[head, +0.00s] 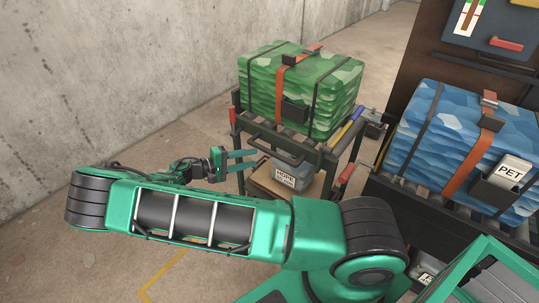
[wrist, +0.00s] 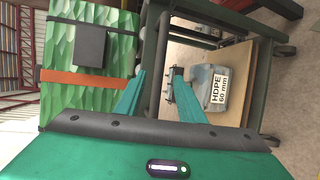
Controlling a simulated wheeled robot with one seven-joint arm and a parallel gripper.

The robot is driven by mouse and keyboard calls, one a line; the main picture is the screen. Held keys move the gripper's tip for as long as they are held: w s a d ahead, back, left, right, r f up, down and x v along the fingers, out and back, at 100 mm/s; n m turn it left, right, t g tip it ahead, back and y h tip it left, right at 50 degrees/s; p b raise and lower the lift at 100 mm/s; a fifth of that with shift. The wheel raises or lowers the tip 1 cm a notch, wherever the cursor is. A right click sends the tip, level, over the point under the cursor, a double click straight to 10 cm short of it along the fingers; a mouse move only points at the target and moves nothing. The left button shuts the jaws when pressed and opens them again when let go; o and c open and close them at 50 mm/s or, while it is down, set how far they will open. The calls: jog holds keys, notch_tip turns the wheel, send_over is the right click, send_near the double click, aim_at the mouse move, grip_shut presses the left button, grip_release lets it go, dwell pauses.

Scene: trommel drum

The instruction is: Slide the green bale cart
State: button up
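The green bale cart (head: 328,162) is a dark metal frame on castors, with a green camouflage-patterned bale (head: 262,82) strapped on its top deck by dark bands and an orange strap. A black bar handle (head: 272,150) runs along its near side, below the bale. My gripper (head: 256,159) is open and level with this handle, its green fingers pointing at the cart. In the wrist view, turned sideways, the fingers (wrist: 158,76) stand apart, with dark bars of the cart showing in the gap. I cannot tell whether they touch the handle.
A grey bin labelled HDPE (wrist: 219,90) sits on the cart's lower wooden shelf (wrist: 238,60). A blue bale (head: 455,135) with a PET label stands on a dark rack at right. A concrete wall (head: 100,70) bounds the left. Floor left of the cart is clear.

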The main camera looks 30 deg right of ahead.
aim_at(271, 153)
jog(key=x, duration=1)
jog(key=shift+w+d, duration=0.15)
jog(key=shift+d, duration=0.05)
jog(key=shift+c, duration=0.4)
